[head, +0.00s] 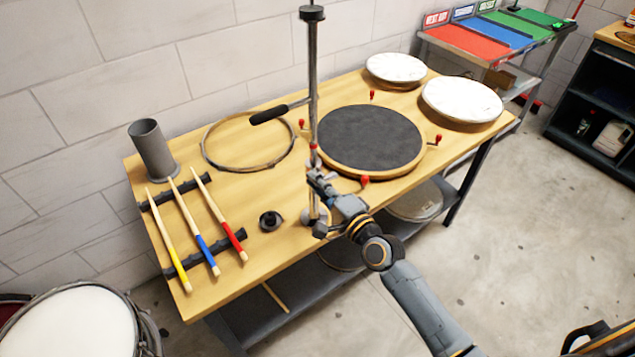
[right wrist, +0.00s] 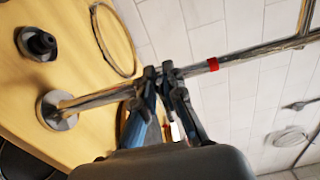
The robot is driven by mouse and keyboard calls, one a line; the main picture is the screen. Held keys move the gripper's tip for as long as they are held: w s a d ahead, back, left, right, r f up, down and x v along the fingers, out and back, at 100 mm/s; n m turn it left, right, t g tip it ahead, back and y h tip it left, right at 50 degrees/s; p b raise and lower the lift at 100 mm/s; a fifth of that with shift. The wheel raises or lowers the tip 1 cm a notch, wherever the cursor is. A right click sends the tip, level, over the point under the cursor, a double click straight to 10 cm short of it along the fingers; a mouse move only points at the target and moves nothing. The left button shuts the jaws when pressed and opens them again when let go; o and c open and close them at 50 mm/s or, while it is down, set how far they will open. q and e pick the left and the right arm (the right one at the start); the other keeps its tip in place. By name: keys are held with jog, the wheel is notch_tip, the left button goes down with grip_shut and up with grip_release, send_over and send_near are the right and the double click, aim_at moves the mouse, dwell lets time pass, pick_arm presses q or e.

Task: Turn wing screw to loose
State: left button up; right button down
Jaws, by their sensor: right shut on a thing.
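A chrome stand (head: 313,95) rises upright from a round base on the wooden bench. It has a red band low on its pole (head: 313,147), which also shows in the right wrist view (right wrist: 212,64). My right gripper (head: 318,176) is at the pole just below the red band. In the right wrist view its fingertips (right wrist: 159,73) are close together in front of the pole, shut on the wing screw, which is mostly hidden between them. The screw's turn angle cannot be told. My left gripper is not in view.
A dark practice pad (head: 370,137) with red-tipped screws lies right of the stand. A hoop (head: 205,153), a grey cup (head: 152,150), drumsticks (head: 205,230) and a black round part (head: 270,220) lie left. White drumheads (head: 461,99) lie at the far right.

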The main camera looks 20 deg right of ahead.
jog(key=n, duration=0.2)
jog(key=f+n, duration=0.1)
jog(key=n, duration=0.2)
jog(key=shift+d+f+n, duration=0.15)
jog(key=shift+f+n, duration=0.05)
jog(key=shift+n, duration=0.1)
jog(key=n, duration=0.4)
jog(key=d+f+n, duration=0.1)
jog(key=n, duration=0.1)
jog(key=shift+w, duration=0.2)
jog(key=shift+n, duration=0.3)
jog(key=c, duration=1.4)
grip_release()
jog(key=v, duration=1.2)
